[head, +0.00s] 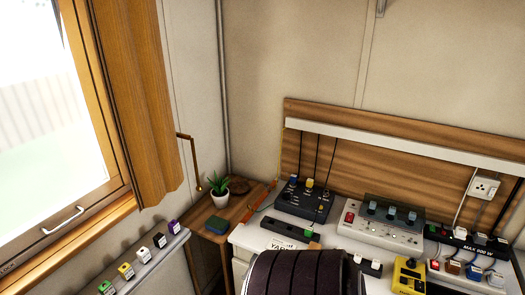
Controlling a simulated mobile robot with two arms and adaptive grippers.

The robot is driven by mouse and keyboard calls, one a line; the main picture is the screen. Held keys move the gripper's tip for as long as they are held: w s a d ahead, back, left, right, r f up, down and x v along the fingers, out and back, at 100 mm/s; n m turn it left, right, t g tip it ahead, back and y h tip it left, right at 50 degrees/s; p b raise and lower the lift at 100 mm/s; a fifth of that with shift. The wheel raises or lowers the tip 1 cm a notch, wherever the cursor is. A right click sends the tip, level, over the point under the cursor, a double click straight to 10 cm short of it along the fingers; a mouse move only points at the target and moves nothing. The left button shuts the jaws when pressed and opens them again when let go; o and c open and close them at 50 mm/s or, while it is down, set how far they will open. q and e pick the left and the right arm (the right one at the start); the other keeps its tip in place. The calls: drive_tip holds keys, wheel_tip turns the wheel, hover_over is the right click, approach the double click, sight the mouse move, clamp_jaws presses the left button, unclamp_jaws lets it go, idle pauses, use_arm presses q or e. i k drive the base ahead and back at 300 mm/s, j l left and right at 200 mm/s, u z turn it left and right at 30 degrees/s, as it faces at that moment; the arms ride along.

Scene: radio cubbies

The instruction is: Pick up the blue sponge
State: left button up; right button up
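A potted plant (219,190) and a dark round object (239,186) stand behind the sponge. A ledge (157,265) with small coloured blocks runs at left. A white desk (243,241) with devices stands at right. A dark ribbed shape (303,273) blocks the bottom middle.

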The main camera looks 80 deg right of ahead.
sight(219, 225)
drive_tip(key=z, duration=2)
drive_tip(key=i+l+z, duration=0.1)
drive_tip(key=i+l, duration=0.1)
drive_tip(key=l, duration=0.1)
